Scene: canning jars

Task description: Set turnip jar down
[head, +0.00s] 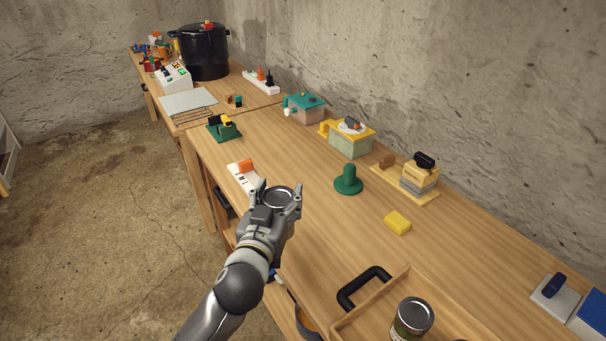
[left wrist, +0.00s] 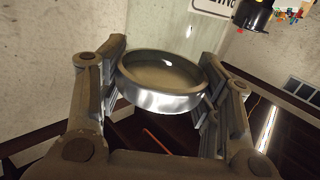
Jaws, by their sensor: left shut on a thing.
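My left gripper (head: 279,189) is shut on a jar, taken as the turnip jar, over the near left edge of the wooden workbench. In the head view only its round silver lid (head: 279,197) shows between the fingers. The left wrist view shows the shiny lid rim (left wrist: 162,102) close up, with a finger on each side. The jar's contents and label are hidden, and I cannot tell whether its base touches the bench. My right gripper is not in view.
A second lidded jar (head: 411,318) stands in a wooden tray (head: 352,327) with a black handle. A white block with an orange part (head: 244,175) lies just beyond my gripper. A green knob (head: 348,180) and yellow block (head: 397,223) stand to the right. Bare bench (head: 310,235) lies between.

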